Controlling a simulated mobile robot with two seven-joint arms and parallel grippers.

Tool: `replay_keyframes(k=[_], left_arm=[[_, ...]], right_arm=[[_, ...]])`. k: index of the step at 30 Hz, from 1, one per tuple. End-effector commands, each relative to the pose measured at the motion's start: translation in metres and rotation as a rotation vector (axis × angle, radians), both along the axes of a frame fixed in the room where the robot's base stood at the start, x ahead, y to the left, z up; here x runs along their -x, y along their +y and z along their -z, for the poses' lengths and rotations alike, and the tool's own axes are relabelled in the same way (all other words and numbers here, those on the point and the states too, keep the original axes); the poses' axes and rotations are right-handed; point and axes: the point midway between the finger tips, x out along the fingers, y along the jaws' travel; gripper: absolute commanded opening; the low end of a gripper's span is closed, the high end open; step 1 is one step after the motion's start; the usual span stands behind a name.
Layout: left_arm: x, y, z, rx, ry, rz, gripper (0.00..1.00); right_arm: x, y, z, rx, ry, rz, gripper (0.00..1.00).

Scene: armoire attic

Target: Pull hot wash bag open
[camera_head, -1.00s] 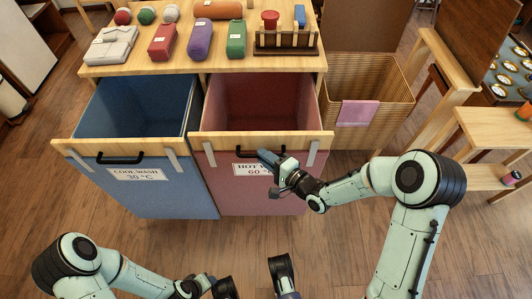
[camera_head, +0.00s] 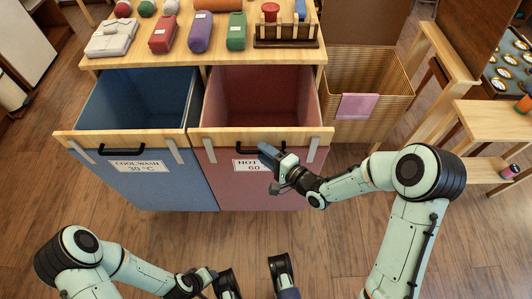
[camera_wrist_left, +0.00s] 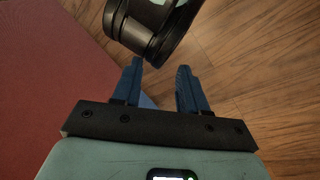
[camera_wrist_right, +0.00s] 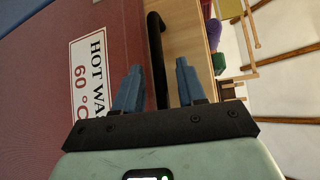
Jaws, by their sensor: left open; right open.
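The hot wash bag (camera_head: 222,182) is a red bin with a wooden front rail (camera_head: 225,140) and a white label reading HOT and 60. It stands pulled out beneath the wooden top, its interior visible. My right gripper (camera_head: 268,158) is at its front by the rail and partly covers the label. In the right wrist view its blue fingers are open (camera_wrist_right: 157,78), with the black handle (camera_wrist_right: 157,45) showing between them; contact cannot be told. My left gripper (camera_wrist_left: 157,75) is open and empty in the left wrist view, with the red bag panel to its left.
The blue cool wash bin (camera_head: 150,185) stands pulled out at the left. A wicker basket (camera_head: 390,110) with a pink cloth stands at the right. Bottles and balls lie on the wooden top (camera_head: 130,62).

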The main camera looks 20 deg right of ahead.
Motion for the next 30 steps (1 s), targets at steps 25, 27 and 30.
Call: replay_keyframes(k=[25, 27, 30], left_arm=[[0.037, -0.017, -0.030, 0.047, 0.097, 0.041, 0.43], [0.037, -0.018, -0.030, 0.048, 0.100, 0.042, 0.43], [0.038, -0.018, -0.030, 0.048, 0.101, 0.042, 0.43]], right_arm=[[0.112, -0.064, -0.020, 0.001, 0.000, 0.002, 0.40], [0.115, -0.065, -0.020, 0.000, -0.001, 0.001, 0.40], [0.116, -0.065, -0.020, 0.000, -0.001, 0.000, 0.40]])
